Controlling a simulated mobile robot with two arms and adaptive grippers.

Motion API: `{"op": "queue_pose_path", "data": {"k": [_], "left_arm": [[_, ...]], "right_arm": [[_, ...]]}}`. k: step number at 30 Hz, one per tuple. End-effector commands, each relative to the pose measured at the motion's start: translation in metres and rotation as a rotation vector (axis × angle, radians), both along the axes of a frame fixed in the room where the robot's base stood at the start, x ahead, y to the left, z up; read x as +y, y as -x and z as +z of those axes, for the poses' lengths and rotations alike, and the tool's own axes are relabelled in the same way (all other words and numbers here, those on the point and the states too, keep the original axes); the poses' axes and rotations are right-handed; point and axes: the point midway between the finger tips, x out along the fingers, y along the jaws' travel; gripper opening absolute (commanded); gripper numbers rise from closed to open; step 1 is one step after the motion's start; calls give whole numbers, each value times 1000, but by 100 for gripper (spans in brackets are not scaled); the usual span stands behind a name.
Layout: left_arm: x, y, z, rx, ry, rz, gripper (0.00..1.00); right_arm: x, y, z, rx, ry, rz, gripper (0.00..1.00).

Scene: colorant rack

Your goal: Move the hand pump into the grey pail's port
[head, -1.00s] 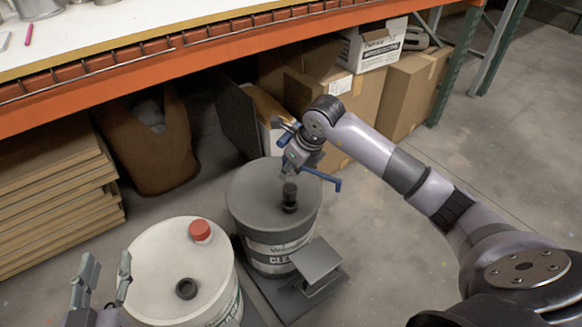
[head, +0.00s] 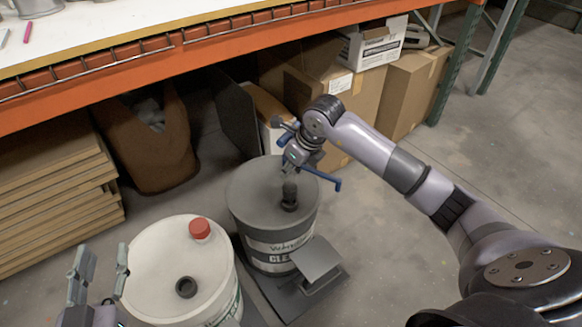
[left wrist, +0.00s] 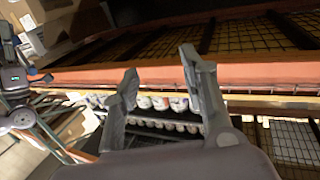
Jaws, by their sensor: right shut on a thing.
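The grey pail (head: 238,205) stands on the floor in the middle of the head view. The hand pump, with its blue handle (head: 325,178), is above the lid, and its dark lower part (head: 289,190) is at the port (head: 289,206). It looks roughly upright; I cannot tell how deep it sits. My right gripper (head: 292,166) is shut on the pump and partly hides it. My left gripper (head: 102,258) is open and empty, left of the white pail; its spread fingers also show in the left wrist view (left wrist: 160,66).
A white pail (head: 150,262) with a red cap (head: 199,228) and an open dark port (head: 186,287) stands to the left. A grey stand (head: 316,258) is beside the grey pail. An orange-edged shelf (head: 230,35) overhangs behind, above cardboard boxes (head: 405,90). Floor at right is clear.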

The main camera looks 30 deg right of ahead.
Motion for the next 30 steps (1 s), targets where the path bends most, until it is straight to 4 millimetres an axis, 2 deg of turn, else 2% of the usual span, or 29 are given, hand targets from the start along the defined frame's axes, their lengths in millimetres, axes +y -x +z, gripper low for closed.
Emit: {"op": "queue_pose_path", "data": {"k": [30], "left_arm": [[-4,-2,25,-137,35,-8,40]], "right_arm": [[0,0,-9,-1,1,0,0]]}}
